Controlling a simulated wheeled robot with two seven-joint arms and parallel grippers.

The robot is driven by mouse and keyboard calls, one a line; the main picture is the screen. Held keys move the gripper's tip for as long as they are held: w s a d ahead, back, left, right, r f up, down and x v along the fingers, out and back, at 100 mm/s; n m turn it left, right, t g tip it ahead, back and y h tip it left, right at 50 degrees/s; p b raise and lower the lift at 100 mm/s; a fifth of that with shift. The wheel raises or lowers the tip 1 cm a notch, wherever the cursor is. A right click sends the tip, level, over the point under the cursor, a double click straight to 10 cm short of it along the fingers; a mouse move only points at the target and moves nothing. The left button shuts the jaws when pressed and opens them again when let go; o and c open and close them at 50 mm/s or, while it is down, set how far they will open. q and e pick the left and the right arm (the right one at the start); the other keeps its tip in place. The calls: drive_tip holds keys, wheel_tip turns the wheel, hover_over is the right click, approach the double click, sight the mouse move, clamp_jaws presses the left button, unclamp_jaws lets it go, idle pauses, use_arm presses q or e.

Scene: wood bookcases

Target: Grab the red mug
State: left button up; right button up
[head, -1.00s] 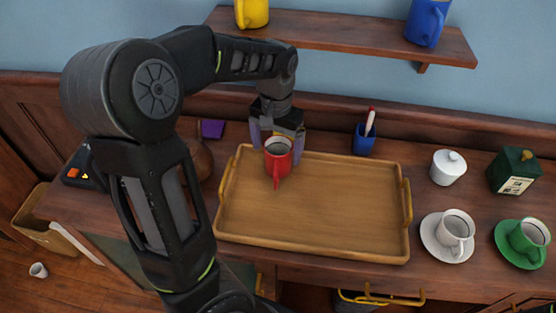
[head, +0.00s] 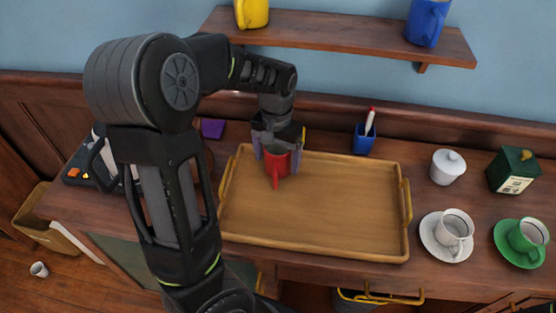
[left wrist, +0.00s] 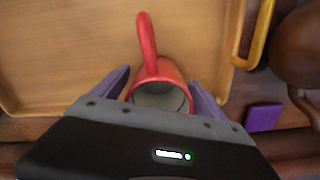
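The red mug (head: 274,172) stands upright near the back left corner of the wooden tray (head: 320,241), its handle toward the front. My left gripper (head: 278,164) reaches down over it from behind, with a purple finger on each side of the mug. In the left wrist view the mug (left wrist: 160,94) is between the open fingers (left wrist: 160,77), its empty inside visible and its handle pointing away. Small gaps seem to show beside the mug, though finger contact is hard to judge. My right gripper is not in view.
A blue pen holder (head: 363,140) stands behind the tray. A shelf (head: 340,38) hangs above.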

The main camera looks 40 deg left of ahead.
use_arm(q)
drive_tip(key=c, duration=1.6)
drive_tip(key=shift+r, duration=0.15)
wheel_tip(320, 180, up, 10)
drive_tip(key=shift+f, duration=0.1)
